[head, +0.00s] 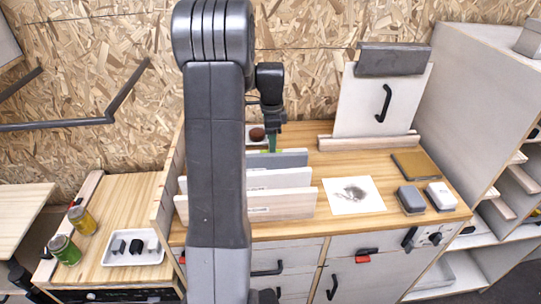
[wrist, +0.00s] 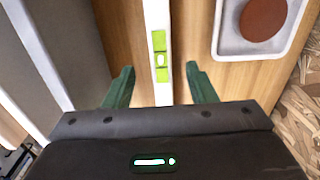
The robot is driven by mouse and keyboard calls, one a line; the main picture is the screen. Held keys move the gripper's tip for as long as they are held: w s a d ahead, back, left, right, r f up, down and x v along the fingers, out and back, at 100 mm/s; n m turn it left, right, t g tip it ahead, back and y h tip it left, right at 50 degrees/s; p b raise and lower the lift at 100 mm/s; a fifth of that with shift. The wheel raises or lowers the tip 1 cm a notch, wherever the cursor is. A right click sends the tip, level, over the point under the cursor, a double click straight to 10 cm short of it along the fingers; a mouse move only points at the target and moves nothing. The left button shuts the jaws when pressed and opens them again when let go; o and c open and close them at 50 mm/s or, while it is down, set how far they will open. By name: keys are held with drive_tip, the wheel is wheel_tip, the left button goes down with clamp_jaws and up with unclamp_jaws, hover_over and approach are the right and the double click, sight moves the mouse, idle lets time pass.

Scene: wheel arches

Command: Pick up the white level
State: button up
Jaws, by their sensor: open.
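The white level (wrist: 157,15) is a narrow white bar with bright green vial sections. It runs up the middle of the wrist view, over the wooden worktop. My gripper (wrist: 160,67) is open, with its two green fingers apart on either side of the level in that view. Nothing is held, and I cannot tell how far the fingertips are above the worktop. In the head view my gripper (head: 272,143) points down behind the upright boards. My own arm and the boards hide most of the level there.
Upright grey and white boards (head: 280,204) stand in front of my gripper. A white tray (wrist: 228,50) with a brown round disc (wrist: 263,18) lies right of the level. A paper sheet (head: 353,195) and small blocks lie further right. An easel-like board (head: 380,100) stands behind.

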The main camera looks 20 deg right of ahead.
drive_tip(key=shift+f, duration=0.6)
wheel_tip(320, 180, down, 5)
drive_tip(key=shift+p, duration=0.65)
clamp_jaws()
